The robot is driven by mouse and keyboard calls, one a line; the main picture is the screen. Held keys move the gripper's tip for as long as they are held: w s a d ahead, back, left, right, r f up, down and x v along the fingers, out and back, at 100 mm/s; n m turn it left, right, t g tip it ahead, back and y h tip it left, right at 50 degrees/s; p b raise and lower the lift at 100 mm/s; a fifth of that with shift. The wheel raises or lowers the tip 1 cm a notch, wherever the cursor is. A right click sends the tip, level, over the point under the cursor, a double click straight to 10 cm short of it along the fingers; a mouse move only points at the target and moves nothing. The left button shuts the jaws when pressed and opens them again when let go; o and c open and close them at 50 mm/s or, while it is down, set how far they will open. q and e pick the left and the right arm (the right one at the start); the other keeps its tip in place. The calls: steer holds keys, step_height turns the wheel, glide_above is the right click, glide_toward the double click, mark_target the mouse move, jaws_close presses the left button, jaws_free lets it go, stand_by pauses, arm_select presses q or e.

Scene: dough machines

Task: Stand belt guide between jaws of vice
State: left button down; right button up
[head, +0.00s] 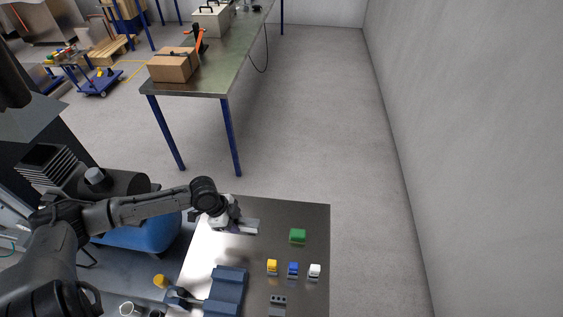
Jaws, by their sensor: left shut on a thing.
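My left gripper (238,222) is over the far left part of the metal table, shut on a small pale grey piece (250,223), which looks like the belt guide. The gripper hides part of it, and its exact shape is too small to tell. The blue vice (229,276) is at the near left of the table, below my left gripper in the picture and apart from it. A grey handle sticks out on its left side. No belt guide shows between its jaws. My right gripper is not in view.
A green block (297,236) lies right of the gripper. Small yellow (272,266), blue (293,268) and white (314,270) pieces stand in a row right of the vice. A grey block with holes (278,304) is nearer. The table's right strip (319,220) is bare.

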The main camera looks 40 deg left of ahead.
arm_select(q)
steer(key=shift+w+d+r, duration=0.15)
steer(key=shift+d+r, duration=0.05)
steer(key=shift+r, duration=0.15)
steer(key=w+d+r+n+t+y, duration=0.1)
steer(key=w+d+r+n, duration=0.25)
steer(key=d+r, duration=0.3)
steer(key=w+d+r+n+y, duration=0.1)
steer(key=w+d+r+n, duration=0.1)
steer(key=w+d+r, duration=0.4)
steer(key=w+d+r+n+y, duration=0.25)
steer(key=d+r+n, duration=0.25)
steer(key=d+r, duration=0.6)
steer(key=s+a+r+m+h+p, duration=0.2)
steer(key=r+m+p, duration=0.4)
steer(key=r+p, duration=0.5)
steer(key=s+h+p, duration=0.1)
steer(key=p, duration=0.6)
steer(key=shift+r+p, duration=0.4)
